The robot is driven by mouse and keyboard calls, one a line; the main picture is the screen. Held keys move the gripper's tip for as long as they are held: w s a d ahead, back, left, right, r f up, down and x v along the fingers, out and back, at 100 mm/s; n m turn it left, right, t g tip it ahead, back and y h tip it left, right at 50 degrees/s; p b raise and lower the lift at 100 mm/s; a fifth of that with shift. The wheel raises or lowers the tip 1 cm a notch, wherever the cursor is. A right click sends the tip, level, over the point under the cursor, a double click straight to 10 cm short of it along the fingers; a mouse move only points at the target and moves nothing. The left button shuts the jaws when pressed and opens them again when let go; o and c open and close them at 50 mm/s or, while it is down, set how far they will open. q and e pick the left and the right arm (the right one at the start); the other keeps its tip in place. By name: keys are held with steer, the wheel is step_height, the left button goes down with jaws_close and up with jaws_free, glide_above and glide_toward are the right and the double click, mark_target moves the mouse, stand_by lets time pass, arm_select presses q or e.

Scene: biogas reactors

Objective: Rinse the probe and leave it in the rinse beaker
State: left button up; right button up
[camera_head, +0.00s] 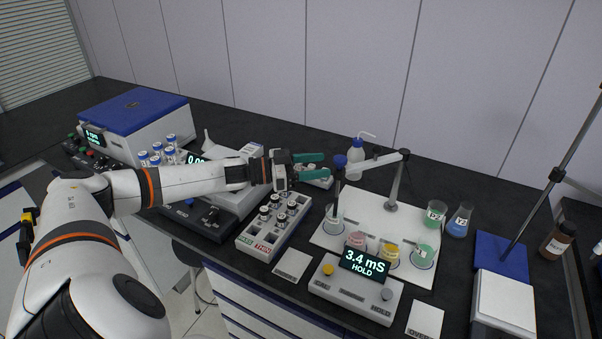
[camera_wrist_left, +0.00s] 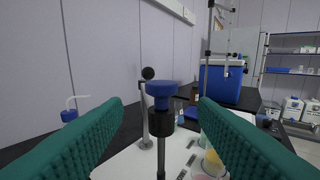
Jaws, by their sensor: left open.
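The probe (camera_head: 340,161) has a blue cap, a black body and a thin dark shaft. It stands upright at the end of the stand's arm (camera_head: 376,161). Its lower end reaches down to the clear beaker (camera_head: 333,218) at the left of the white board; I cannot tell how deep it sits. My left gripper (camera_head: 325,164) is open, its teal fingers pointing right at the probe's upper part. In the left wrist view, the probe (camera_wrist_left: 161,97) appears between the open fingers, apart from both. My right gripper is not in view.
Pink (camera_head: 356,240), yellow (camera_head: 389,255) and green (camera_head: 423,256) beakers stand on the white board (camera_head: 370,209). The meter (camera_head: 355,293) reads 3.4 mS HOLD. A wash bottle (camera_head: 355,157) stands behind the probe. A vial rack (camera_head: 264,238) lies below my gripper.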

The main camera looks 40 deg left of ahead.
arm_select(q)
steer(key=shift+b+v, duration=0.4)
steer(key=shift+v, duration=1.6)
